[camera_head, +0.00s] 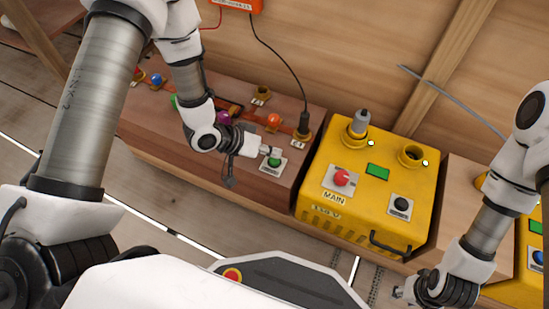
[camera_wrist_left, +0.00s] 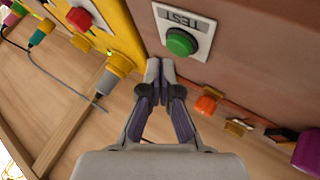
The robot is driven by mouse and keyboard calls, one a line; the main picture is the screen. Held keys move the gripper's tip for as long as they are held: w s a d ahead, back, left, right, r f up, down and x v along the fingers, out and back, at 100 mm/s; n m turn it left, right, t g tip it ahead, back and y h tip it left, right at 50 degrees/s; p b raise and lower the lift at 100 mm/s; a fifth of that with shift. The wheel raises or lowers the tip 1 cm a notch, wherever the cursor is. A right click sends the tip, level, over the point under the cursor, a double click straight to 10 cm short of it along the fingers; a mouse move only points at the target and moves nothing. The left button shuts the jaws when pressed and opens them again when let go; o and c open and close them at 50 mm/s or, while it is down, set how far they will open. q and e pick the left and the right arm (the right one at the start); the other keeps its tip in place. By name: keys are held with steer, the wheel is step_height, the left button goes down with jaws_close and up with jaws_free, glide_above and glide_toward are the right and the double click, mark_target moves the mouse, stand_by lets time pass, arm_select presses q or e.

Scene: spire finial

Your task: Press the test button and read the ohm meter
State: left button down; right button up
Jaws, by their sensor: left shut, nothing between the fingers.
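The green test button (camera_head: 274,162) sits on a pale plate on the brown wooden box (camera_head: 240,185). In the left wrist view the green button (camera_wrist_left: 181,42) stands on its plate marked TEST. My left gripper (camera_head: 268,151) is shut and empty, its tips close beside the button. In the left wrist view the shut fingertips (camera_wrist_left: 159,68) show just below and left of the button; I cannot tell whether they touch it. An orange device (camera_head: 238,4), perhaps the ohm meter, is cut off at the top, with no reading visible. My right gripper (camera_head: 402,292) is low at the right.
A yellow MAIN box (camera_head: 318,222) with a red button (camera_head: 341,177) and a black button (camera_head: 401,204) stands to the right. A black lead (camera_head: 283,63) runs to a plug (camera_head: 303,124) on the brown box.

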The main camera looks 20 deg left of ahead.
mark_target(272, 160)
arm_select(q)
steer(key=shift+f, duration=0.4)
steer(key=shift+f, duration=0.45)
stand_by(0.6)
steer(key=shift+r, duration=0.1)
steer(key=shift+r+p, duration=0.75)
steer(key=shift+p, duration=0.15)
step_height(272, 160, up, 5)
steer(key=p, duration=0.5)
steer(key=shift+r, duration=0.1)
stand_by(0.5)
